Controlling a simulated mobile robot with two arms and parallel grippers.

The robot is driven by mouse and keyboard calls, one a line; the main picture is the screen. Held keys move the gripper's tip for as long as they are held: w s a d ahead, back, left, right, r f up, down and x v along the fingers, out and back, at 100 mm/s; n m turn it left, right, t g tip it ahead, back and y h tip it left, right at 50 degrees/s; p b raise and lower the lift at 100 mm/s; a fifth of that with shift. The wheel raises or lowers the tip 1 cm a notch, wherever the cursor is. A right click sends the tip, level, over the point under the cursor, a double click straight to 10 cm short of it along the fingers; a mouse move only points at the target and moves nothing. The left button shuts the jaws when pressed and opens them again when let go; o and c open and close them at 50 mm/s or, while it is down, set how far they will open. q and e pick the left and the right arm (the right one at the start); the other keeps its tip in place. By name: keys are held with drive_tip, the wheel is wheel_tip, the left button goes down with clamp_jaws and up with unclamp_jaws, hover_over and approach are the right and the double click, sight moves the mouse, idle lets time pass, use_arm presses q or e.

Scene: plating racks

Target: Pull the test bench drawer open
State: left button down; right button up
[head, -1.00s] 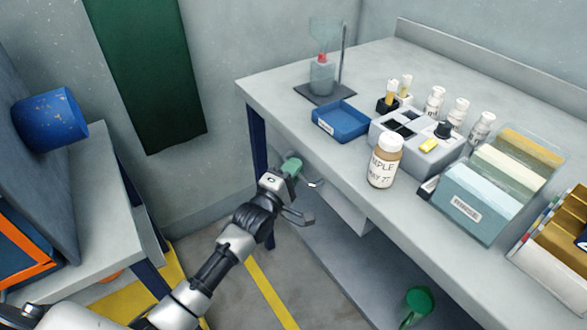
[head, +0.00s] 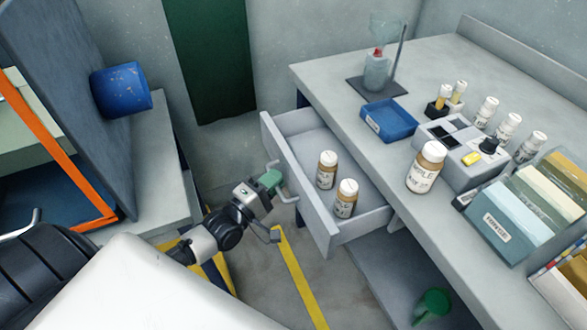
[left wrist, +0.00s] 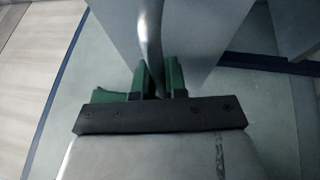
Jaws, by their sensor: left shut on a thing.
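The test bench drawer (head: 310,196) stands pulled out from under the bench top (head: 433,100) in the head view. Two brown sample bottles with white caps, one farther back (head: 327,170) and one nearer (head: 345,199), stand upright inside it. My left gripper (head: 276,180) is at the drawer's front, with its green fingers shut on the metal bar handle (head: 284,192). In the left wrist view the handle bar (left wrist: 150,35) runs between the green fingers (left wrist: 160,80), beside the grey drawer front (left wrist: 195,35). My right gripper is not in view.
On the bench top are a blue tray (head: 384,121), a sample bottle (head: 425,167), a grey block with vials (head: 462,152) and a file box (head: 510,215). A green cup (head: 433,303) is on the lower shelf. Another bench stands at left; floor shows between.

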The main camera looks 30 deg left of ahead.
use_arm(q)
drive_tip(key=shift+s+a, duration=0.6)
drive_tip(key=shift+s, duration=0.15)
drive_tip(key=c, duration=1.2)
unclamp_jaws()
drive_tip(key=v, duration=1)
drive_tip(key=shift+s+a, duration=0.15)
drive_tip(key=shift+s, duration=0.25)
